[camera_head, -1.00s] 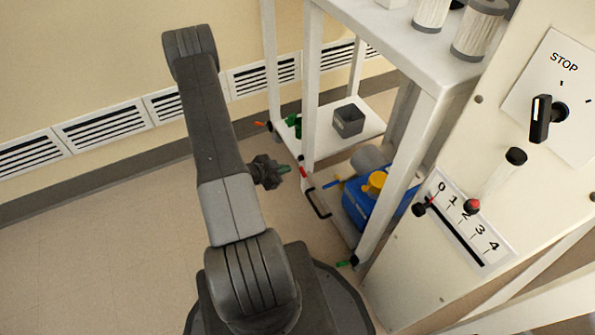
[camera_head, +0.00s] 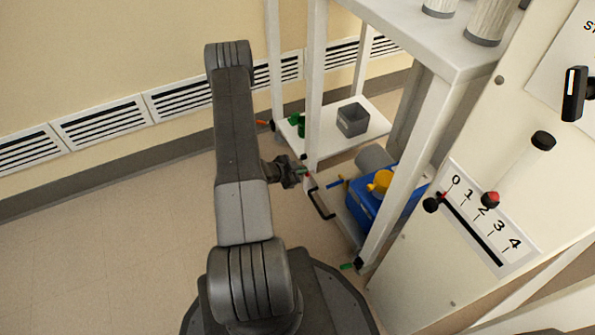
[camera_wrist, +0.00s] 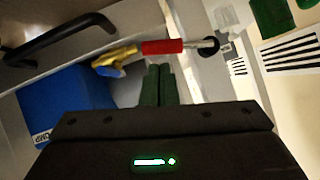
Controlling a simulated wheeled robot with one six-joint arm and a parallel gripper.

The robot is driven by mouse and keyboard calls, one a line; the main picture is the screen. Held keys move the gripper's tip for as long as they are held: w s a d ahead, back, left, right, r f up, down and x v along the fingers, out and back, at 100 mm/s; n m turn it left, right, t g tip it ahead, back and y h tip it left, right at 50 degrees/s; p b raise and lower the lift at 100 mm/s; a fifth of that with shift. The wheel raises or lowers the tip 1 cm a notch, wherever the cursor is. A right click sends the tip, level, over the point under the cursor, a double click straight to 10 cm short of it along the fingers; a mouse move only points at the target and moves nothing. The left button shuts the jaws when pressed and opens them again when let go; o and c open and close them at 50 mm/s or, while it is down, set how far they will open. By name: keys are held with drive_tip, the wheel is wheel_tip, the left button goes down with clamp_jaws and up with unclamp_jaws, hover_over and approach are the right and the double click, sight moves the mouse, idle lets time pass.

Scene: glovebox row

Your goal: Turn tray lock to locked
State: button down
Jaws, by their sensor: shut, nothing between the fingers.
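A red-handled lever (camera_wrist: 162,47) with a metal stem and a black pivot is in the wrist view, above my fingertips; it looks like the tray lock, but no label can be read. My gripper (camera_wrist: 158,72) has green fingers, shut and empty. The fingertips are just short of the red grip in the picture; I cannot tell whether they touch. In the head view my gripper (camera_head: 301,171) is at the lower shelf's left edge.
A black tray handle (camera_head: 320,204) is close to the gripper. A blue container (camera_head: 368,212) with a yellow top sits on the lower tray. A grey bin (camera_head: 352,120) stands on the shelf behind. White posts flank the gripper; open floor lies at left.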

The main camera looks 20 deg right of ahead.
drive_tip(key=shift+w+f, duration=0.1)
drive_tip(key=shift+f, duration=0.3)
drive_tip(key=shift+d+f+b, duration=0.1)
drive_tip(key=shift+f+b, duration=0.35)
drive_tip(key=shift+b, duration=0.15)
idle(0.3)
drive_tip(key=shift+w+f+b, duration=0.1)
drive_tip(key=shift+f+b, duration=1.25)
drive_tip(key=shift+f, duration=0.05)
